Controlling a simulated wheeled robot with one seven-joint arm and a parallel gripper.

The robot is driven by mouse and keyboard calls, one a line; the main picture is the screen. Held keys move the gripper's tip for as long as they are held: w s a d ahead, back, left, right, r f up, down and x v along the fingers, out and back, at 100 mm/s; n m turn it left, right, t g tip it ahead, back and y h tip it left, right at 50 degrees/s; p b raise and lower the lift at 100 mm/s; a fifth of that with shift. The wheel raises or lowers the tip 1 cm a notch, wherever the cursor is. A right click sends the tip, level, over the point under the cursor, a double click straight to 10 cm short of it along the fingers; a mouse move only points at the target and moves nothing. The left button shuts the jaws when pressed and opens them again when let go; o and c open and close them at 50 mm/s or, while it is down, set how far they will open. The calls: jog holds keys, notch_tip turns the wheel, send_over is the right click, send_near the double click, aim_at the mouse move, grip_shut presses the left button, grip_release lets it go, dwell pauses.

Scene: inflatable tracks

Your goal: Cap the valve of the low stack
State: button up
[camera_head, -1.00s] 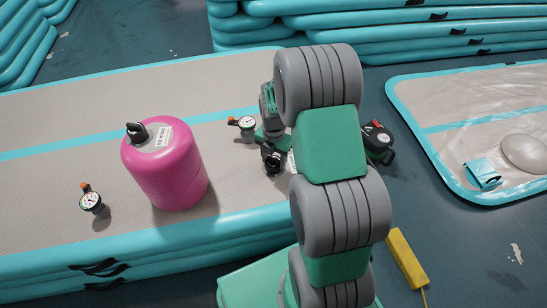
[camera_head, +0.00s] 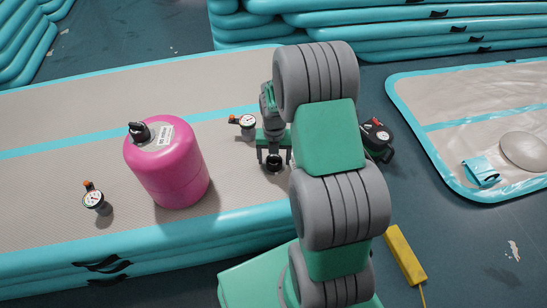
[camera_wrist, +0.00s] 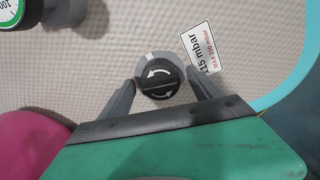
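The low stack (camera_head: 60,125) is a grey-topped mat with turquoise edges, running across the left half of the head view. My gripper (camera_head: 274,158) points down over its right part. In the wrist view, a round black cap (camera_wrist: 160,82) with white curved arrows and a raised bar sits within a pale ring on the grey surface. My gripper (camera_wrist: 161,76) is open, with one finger on each side of the cap and small gaps visible. Whatever lies under the cap is hidden. A label reading 115 mbar (camera_wrist: 201,50) lies beside it.
A pink cylinder (camera_head: 168,172) stands on the stack left of my gripper. Gauges (camera_head: 243,121) and (camera_head: 97,199) stand nearby. A black device (camera_head: 376,139) and a yellow block (camera_head: 405,255) are on the right. A flat mat (camera_head: 450,150) lies beyond on the floor.

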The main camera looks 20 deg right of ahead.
notch_tip(320, 180, up, 8)
jog(key=p, duration=0.2)
jog(key=shift+f+p, duration=0.1)
jog(key=shift+p, duration=0.2)
jog(key=shift+r, duration=0.2)
jog(key=shift+s+a+r+m+t+p, duration=0.55)
jog(key=shift+s+a+r+m+p, duration=1.55)
jog(key=shift+r+m+p, duration=3.95)
jog(key=shift+s+a+r+m+t+p, duration=0.5)
jog(key=shift+s+a+r+m+p, duration=0.85)
jog(key=shift+s+r+m+p, duration=4.7)
jog(key=shift+w+a+r+m+t+p, duration=0.55)
jog(key=shift+w+a+r+m+p, duration=1.75)
jog(key=shift+r, duration=7.6)
jog(key=s+b, duration=0.1)
jog(key=s+d+m+b, duration=0.1)
jog(key=shift+s+m, duration=0.3)
jog(key=shift+s, duration=0.1)
